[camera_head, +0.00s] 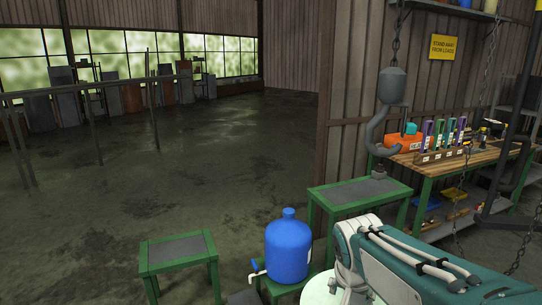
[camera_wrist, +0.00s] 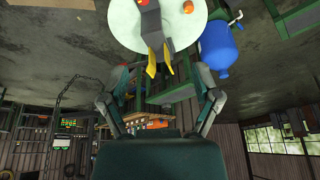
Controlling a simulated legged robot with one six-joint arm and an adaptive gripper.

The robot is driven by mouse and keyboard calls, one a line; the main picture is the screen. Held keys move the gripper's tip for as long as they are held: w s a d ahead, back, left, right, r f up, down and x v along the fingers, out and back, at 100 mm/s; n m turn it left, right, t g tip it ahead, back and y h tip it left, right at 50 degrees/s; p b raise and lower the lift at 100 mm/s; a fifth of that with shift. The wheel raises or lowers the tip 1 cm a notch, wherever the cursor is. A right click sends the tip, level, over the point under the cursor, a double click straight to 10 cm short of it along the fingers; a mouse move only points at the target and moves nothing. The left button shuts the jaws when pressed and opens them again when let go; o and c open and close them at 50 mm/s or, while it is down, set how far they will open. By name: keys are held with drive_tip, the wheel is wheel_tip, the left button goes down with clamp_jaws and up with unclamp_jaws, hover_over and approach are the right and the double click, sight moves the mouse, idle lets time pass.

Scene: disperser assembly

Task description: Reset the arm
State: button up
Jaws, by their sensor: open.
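My gripper (camera_wrist: 163,78) shows in the wrist view with its two jointed fingers spread wide, left and right. Nothing is between the fingers, so it is open and empty. In the wrist view the room appears upside down. In the head view only part of my teal and white arm shows at the lower right; the gripper is out of that picture. A blue water bottle (camera_head: 288,248) with a white tap stands upright on a low green stand, left of my arm. The bottle also shows at the upper right of the wrist view (camera_wrist: 218,48), apart from the gripper.
Green tables with grey tops stand left of the bottle (camera_head: 176,251) and behind it (camera_head: 355,192). A large hook (camera_head: 379,130) hangs on a chain. A cluttered workbench (camera_head: 462,160) stands by the right wall. Open floor (camera_head: 200,140) lies to the left.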

drive_tip(key=s+r+n+t+y, duration=0.1)
drive_tip(key=s+n, duration=0.4)
drive_tip(key=s, duration=1.1)
drive_tip(key=shift+t+y, duration=0.3)
drive_tip(key=shift+t, duration=0.1)
drive_tip(key=shift+w+a+r, duration=0.1)
drive_tip(key=c, duration=0.3)
drive_tip(key=shift+c, duration=0.2)
